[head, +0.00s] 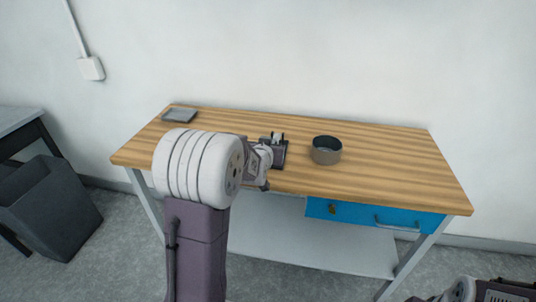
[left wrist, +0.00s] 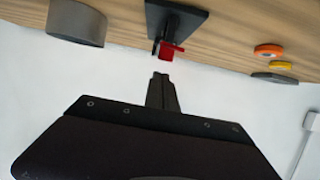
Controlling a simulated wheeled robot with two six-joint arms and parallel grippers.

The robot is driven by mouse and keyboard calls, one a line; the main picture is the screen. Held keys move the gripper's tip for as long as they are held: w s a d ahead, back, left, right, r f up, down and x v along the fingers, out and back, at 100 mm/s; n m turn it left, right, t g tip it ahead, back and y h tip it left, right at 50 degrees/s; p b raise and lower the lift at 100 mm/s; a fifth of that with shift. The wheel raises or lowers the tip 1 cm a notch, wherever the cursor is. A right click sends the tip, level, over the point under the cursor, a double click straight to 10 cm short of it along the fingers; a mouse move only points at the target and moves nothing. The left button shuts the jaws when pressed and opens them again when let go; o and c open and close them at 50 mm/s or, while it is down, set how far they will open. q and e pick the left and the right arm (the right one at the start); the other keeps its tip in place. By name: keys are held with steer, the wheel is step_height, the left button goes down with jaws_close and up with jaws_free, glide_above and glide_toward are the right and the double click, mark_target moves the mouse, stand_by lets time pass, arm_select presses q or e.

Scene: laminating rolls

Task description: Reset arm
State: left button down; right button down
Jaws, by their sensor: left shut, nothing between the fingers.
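My left arm reaches over the front of the wooden table in the head view. Its gripper (head: 265,182) is partly hidden by the wrist there. In the left wrist view its dark fingers (left wrist: 162,92) are together with nothing between them. Just beyond the fingertips in that view is a red part (left wrist: 170,51) at a black-based stand (left wrist: 180,20). The stand (head: 279,150) also shows behind the gripper in the head view. Contact between fingers and stand cannot be told. Part of my right arm shows at the bottom right of the head view, without visible fingers.
A grey-brown round container (head: 326,155) stands right of the stand on the table (head: 400,165). A grey tray (head: 180,115) lies far left. The left wrist view shows an orange disc (left wrist: 268,49). A dark bin (head: 50,210) stands left. The table's right side is clear.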

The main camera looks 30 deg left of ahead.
arm_select(q)
steer(key=s+f, duration=0.1)
steer(key=s+d+f, duration=0.1)
steer(key=s, duration=0.1)
steer(key=shift+s+f+b, duration=0.15)
steer(key=shift+f+b, duration=0.1)
steer(key=shift+b, duration=0.05)
steer(key=shift+s+d, duration=0.15)
steer(key=shift+s, duration=0.35)
steer(key=shift+w, duration=0.1)
